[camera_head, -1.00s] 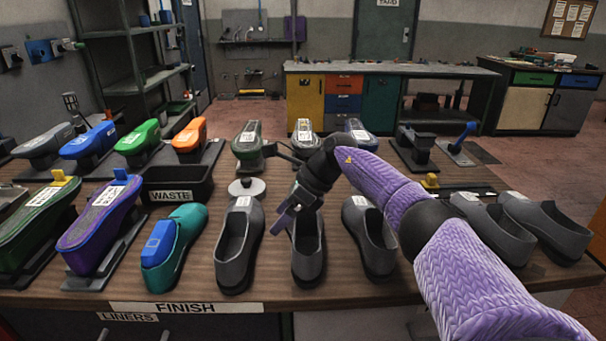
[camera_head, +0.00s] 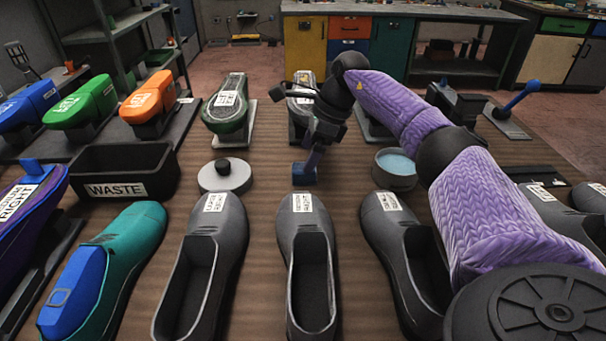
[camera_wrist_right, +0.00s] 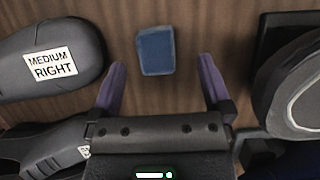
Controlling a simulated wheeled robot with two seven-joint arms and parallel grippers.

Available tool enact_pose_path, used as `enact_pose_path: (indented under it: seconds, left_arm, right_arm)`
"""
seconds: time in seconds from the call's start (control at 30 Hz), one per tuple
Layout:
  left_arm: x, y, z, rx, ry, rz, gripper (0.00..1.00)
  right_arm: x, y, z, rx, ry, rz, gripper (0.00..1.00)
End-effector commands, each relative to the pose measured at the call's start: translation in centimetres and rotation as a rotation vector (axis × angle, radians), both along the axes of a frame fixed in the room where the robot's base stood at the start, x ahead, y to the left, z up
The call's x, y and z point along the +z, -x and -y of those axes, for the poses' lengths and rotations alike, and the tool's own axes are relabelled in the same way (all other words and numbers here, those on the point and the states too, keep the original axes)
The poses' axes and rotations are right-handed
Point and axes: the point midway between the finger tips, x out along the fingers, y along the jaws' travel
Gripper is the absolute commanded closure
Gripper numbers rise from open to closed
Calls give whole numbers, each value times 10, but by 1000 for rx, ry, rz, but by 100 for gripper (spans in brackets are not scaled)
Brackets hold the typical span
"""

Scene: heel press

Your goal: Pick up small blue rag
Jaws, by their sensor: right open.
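The small blue rag (camera_head: 304,174) lies on the brown table, beyond the toe of the middle grey shoe. In the right wrist view the rag (camera_wrist_right: 155,50) shows as a blue, roughly square piece just ahead of the fingertips. My right gripper (camera_head: 314,152) is above and right beside the rag in the head view, pointing down. In the right wrist view its two purple fingers (camera_wrist_right: 162,80) are spread apart with nothing between them. My left gripper is not in view.
Grey shoes (camera_head: 305,225) stand along the front. A round lidded tin (camera_head: 224,176) is left of the rag and an open tin (camera_head: 396,166) right. A black waste bin (camera_head: 125,170) stands further left. A green last (camera_head: 226,104) is behind. Table around the rag is bare.

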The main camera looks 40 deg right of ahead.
Motion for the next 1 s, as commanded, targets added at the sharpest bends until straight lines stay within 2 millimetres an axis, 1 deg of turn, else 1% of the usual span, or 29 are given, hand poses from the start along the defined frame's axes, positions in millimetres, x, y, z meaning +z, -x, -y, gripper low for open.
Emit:
enact_pose_path:
  seconds: [0.03,0.1,0.2,0.43,0.47,0.5,0.57,0.6,0.77,0.8,0.9,1.0]
  left_arm:
    - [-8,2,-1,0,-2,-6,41]
    - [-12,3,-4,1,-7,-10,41]
    - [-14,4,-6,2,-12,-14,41]
    - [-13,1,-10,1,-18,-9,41]
    - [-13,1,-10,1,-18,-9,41]
    - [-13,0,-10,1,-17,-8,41]
    - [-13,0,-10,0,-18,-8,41]
    - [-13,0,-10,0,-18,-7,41]
    - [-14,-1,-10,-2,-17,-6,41]
    - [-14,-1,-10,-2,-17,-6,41]
    - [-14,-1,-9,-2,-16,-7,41]
    - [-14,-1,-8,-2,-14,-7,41]
  right_arm:
    - [-17,1,-3,3,1,-6,0]
    - [-30,2,-7,1,-1,-6,0]
    - [-40,-3,-12,1,-1,-1,0]
    - [-41,-4,-12,0,0,0,0]
    - [-41,-4,-12,0,0,0,4]
    - [-41,-4,-12,0,0,0,13]
    - [-41,-4,-12,-1,-1,0,25]
    - [-41,-4,-12,0,-1,1,34]
    - [-41,-4,-12,0,-1,1,68]
    - [-41,-4,-12,0,-1,1,76]
    - [-41,-4,-12,0,-1,1,96]
    - [-41,-4,-12,0,-1,1,96]
